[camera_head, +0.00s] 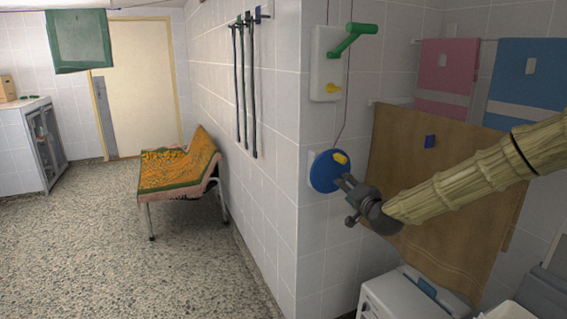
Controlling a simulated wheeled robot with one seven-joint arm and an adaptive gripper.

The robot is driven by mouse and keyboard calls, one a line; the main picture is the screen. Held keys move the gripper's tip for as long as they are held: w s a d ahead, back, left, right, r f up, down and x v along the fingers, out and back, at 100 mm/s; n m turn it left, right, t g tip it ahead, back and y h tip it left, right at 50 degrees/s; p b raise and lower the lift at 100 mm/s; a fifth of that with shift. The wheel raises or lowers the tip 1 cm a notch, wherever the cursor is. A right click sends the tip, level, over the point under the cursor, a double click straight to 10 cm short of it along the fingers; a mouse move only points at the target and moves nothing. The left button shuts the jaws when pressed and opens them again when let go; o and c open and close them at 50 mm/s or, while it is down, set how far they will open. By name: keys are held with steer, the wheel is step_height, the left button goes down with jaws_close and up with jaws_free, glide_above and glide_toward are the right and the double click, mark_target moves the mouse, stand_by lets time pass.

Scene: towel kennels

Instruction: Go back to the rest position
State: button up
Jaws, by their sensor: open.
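My gripper (347,199) is a grey two-finger gripper at the end of my bamboo-like arm, which reaches in from the right. It is open, with nothing seen between the fingers. Its fingertips are near a blue round disc (321,172) with a yellow knob (340,158) on the tiled wall. I cannot tell whether the fingers touch the disc. The arm passes in front of a brown towel (400,150) hanging on the wall.
A white box with a green crank (349,42) is above the disc. Pink (447,60) and blue (530,60) towels hang behind. A white appliance (395,295) stands below my gripper. A wall corner separates a bench (178,170) and open floor (90,235) on the left.

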steer(key=s+a+f+n+g+p, duration=0.1)
steer(key=s+a+f+n+g, duration=0.15)
steer(key=s+f, duration=0.65)
steer(key=s+a+f+n+g+p, duration=0.1)
steer(key=s+a+f+g, duration=0.15)
steer(key=s+f, duration=0.65)
steer(key=s+a+f+n+g+p, duration=0.1)
steer(key=s+a+f+g, duration=0.2)
steer(key=f, duration=1.1)
steer(key=s+d+f+n+g+p, duration=0.1)
steer(key=s+f, duration=0.3)
steer(key=s, duration=0.9)
steer(key=s+d+f+n+g+h+p, duration=0.1)
steer(key=s+f+n+g, duration=0.1)
steer(key=s, duration=1.1)
steer(key=s+d+f+n+g+h+p, duration=0.1)
steer(key=s+f+g, duration=0.4)
steer(key=s, duration=0.8)
steer(key=shift+s+d+f+n, duration=0.3)
steer(key=shift+d+f+n, duration=0.05)
steer(key=shift+n, duration=0.1)
steer(key=shift+d, duration=0.1)
